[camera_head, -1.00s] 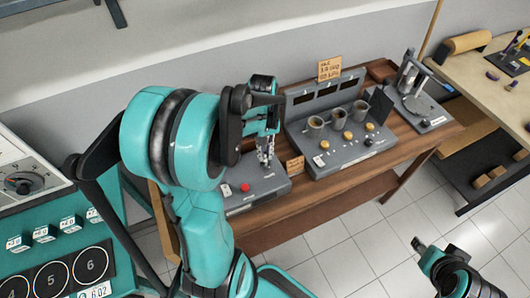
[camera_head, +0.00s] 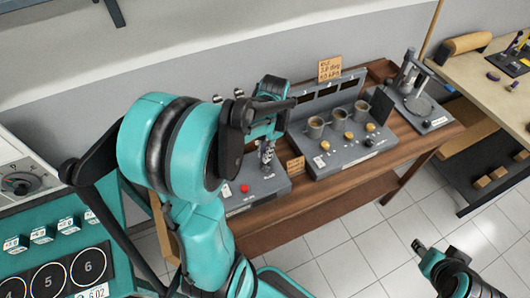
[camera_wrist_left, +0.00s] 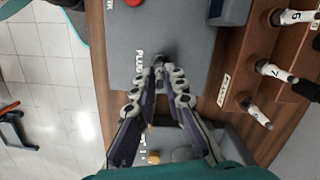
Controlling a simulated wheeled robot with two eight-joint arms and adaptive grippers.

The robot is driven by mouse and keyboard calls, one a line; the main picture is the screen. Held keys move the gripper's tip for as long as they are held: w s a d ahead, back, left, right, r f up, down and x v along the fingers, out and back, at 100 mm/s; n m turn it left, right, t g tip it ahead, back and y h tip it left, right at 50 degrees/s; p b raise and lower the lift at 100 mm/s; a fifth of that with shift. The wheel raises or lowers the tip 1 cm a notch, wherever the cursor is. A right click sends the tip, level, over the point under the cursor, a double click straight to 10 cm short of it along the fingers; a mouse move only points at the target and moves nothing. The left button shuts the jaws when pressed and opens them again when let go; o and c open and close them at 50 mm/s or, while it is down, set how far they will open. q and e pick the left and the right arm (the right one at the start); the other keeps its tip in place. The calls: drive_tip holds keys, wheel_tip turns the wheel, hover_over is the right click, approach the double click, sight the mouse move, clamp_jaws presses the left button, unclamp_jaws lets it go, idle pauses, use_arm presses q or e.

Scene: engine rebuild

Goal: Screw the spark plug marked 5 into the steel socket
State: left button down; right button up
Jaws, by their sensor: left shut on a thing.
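My left gripper (camera_head: 267,162) points down over the grey block with a red button (camera_head: 243,188); the block also fills the upper middle of the left wrist view (camera_wrist_left: 185,38). In that wrist view the left fingers (camera_wrist_left: 160,72) close together on a small dark piece (camera_wrist_left: 158,60), probably the spark plug, beside the block's "PLUG" lettering. The fingers hide most of it, and no number 5 can be read on it. The steel socket is not clearly visible; the fingertips cover that spot. My right gripper (camera_head: 425,250) is far off at lower right, over the floor.
White plugs marked 6 (camera_wrist_left: 292,17) and 7 (camera_wrist_left: 268,70) stand in a wooden rack at right in the wrist view. A grey panel with cups and knobs (camera_head: 342,150) stands right of the block. A scale-like stand (camera_head: 425,108) is farther right.

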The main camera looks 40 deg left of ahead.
use_arm(q)
drive_tip(key=c, duration=1.5)
unclamp_jaws()
